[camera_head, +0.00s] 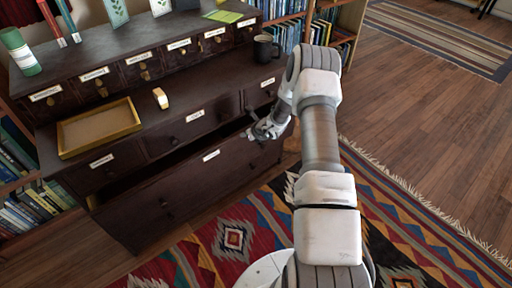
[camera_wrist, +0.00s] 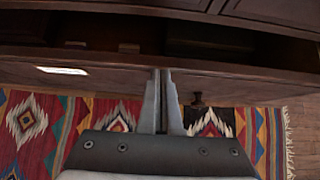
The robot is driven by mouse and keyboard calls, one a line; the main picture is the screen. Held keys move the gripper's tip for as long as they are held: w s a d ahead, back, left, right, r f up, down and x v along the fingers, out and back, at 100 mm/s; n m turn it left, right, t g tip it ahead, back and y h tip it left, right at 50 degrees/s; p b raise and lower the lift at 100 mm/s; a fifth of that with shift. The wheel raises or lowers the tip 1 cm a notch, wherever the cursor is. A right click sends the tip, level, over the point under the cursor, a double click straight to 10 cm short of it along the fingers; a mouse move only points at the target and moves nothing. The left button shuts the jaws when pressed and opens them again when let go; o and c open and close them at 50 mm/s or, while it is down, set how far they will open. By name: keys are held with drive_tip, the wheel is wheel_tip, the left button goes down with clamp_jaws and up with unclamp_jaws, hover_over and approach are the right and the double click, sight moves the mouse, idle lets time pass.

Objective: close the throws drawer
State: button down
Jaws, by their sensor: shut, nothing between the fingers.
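The wide bottom drawer (camera_head: 190,182) of the dark wooden cabinet stands partly pulled out, with a dark gap above its front. Its pale label (camera_head: 211,156) is too small to read, so I cannot confirm that it is the throws drawer. In the wrist view the drawer front (camera_wrist: 110,77) crosses the picture, with a label at left and a dark knob (camera_wrist: 197,100) at right. My gripper (camera_head: 250,134) is shut and empty at the drawer's upper front edge, right of the label. Its fingertips (camera_wrist: 160,72) overlap the front; I cannot tell whether they touch.
Labelled drawers above look shut. A yellow tray (camera_head: 137,115), a small yellow-white object (camera_head: 160,98) and a dark mug (camera_head: 265,47) stand on the cabinet's ledge. A patterned rug (camera_head: 235,236) lies in front. Open wooden floor (camera_head: 420,110) extends to the right.

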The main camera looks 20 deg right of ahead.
sight(240, 132)
drive_tip(key=shift+w+a+f, duration=0.1)
drive_tip(key=shift+w+a, duration=0.15)
drive_tip(key=shift+w, duration=0.65)
drive_tip(key=shift+w+a, duration=0.2)
drive_tip(key=shift+w, duration=0.65)
